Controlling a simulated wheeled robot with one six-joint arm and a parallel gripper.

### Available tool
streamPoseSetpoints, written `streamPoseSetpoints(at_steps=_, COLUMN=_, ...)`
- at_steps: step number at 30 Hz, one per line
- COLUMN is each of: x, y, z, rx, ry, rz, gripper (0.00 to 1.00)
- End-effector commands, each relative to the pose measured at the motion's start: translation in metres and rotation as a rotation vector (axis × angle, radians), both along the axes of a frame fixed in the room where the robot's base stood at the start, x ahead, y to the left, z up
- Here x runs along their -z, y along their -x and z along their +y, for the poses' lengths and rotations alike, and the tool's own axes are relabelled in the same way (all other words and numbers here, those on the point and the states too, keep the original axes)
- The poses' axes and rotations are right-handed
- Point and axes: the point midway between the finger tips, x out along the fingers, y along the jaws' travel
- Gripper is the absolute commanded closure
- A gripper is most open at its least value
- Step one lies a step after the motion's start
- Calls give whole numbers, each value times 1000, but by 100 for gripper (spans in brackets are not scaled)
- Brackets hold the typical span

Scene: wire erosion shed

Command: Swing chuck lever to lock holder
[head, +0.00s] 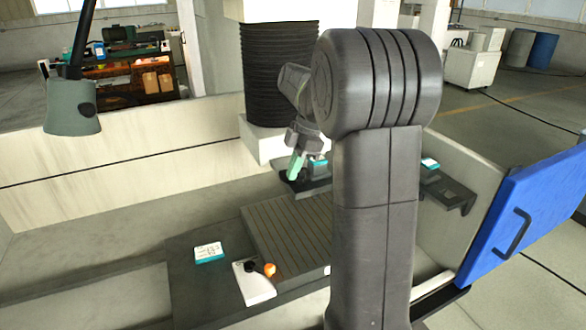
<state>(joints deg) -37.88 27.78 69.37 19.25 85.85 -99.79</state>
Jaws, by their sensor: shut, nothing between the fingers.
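My gripper (296,168), with a pale green fingertip, points down at the far side of the machine bed, partly behind my arm. It is shut and empty. Beside and below it is a small dark block with a teal part (317,168), on a dark ledge (318,187). I cannot tell whether the gripper touches it. The chuck, its lever and the holder cannot be made out clearly there. Nearer, a white block (255,285) carries a black knob and an orange ball (270,269); I cannot tell whether this belongs to the lever.
A dark slatted plate (290,238) lies in the pale-walled tank. A black bellows column (275,75) rises behind the gripper. A blue door with a handle (530,210) stands at right. A lamp head (72,107) hangs at left.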

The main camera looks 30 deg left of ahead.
Motion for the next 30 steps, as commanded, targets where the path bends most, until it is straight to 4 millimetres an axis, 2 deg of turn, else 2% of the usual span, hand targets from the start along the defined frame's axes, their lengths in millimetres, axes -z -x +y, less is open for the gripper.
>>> streamPoseSetpoints(at_steps=10, x=0, y=2, z=2, rx=0, ry=0, rz=0, gripper=100)
streamPoseSetpoints(at_steps=17, x=-1, y=21, z=19, rx=8, ry=0, rz=0, gripper=100)
streamPoseSetpoints(at_steps=24, x=-54, y=4, z=6, rx=13, ry=-3, rz=-4, gripper=100)
streamPoseSetpoints(at_steps=30, x=-84, y=-4, z=-1, rx=13, ry=-2, rz=-2, gripper=100)
